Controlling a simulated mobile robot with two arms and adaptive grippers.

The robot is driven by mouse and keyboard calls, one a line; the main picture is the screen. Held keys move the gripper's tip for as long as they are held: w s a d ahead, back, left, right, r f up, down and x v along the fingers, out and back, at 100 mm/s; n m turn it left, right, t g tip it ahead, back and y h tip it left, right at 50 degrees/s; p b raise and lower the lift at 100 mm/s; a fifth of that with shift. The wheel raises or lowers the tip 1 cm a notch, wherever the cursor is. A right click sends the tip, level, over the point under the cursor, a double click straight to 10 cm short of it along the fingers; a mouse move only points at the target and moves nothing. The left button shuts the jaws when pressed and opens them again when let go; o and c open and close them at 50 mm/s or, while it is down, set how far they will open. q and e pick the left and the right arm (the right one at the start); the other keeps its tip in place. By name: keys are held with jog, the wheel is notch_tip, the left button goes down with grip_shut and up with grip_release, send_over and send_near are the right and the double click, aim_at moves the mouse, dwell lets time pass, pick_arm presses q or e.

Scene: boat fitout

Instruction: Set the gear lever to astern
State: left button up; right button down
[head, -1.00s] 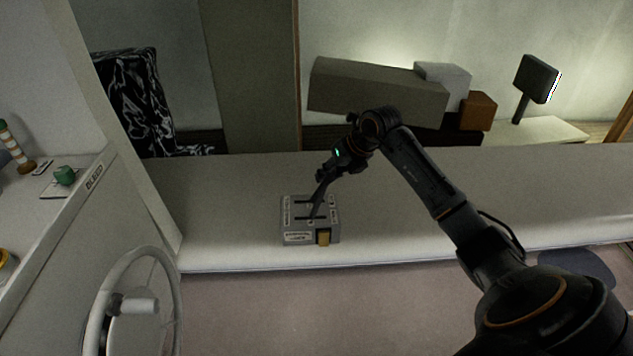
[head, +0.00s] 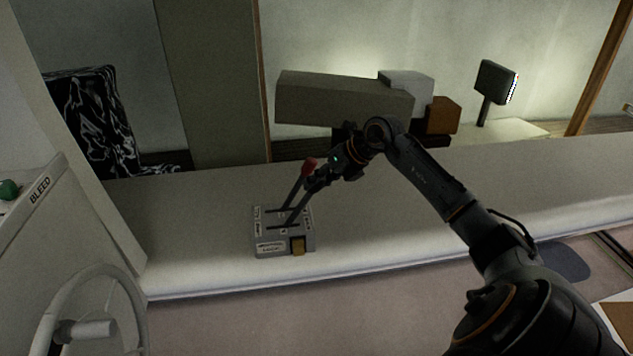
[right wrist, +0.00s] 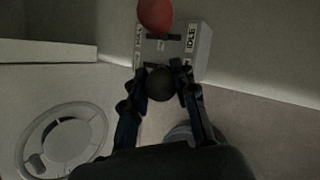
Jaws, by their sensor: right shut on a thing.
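The grey control box (head: 264,246) sits on the long bench and carries two levers. The rear lever has a red knob (head: 309,165) and leans right in the head view; the knob also shows at the top of the right wrist view (right wrist: 155,14). The front lever (head: 294,215) has a dark ball knob (right wrist: 161,84) and also leans right. My right gripper (head: 312,184) is shut on this dark knob, which sits between its fingers in the right wrist view. The red knob is just beyond the gripper. The gear position marks are too small to read. My left gripper is not in view.
A white wheel (head: 46,318) stands at lower left beside a panel marked BLEED (head: 41,190). Boxes (head: 340,98) stand behind the bench. The bench top (head: 200,215) is clear on both sides of the box.

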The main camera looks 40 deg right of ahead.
jog(key=c, duration=1.3)
grip_release()
jog(key=shift+s+d+f, duration=0.15)
jog(key=shift+f, duration=0.1)
jog(key=shift+o, duration=1.2)
jog(key=shift+d, duration=0.15)
jog(key=shift+s+r, duration=0.25)
jog(key=shift+r, duration=0.2)
jog(key=v, duration=1.1)
jog(key=shift+d+f, duration=0.1)
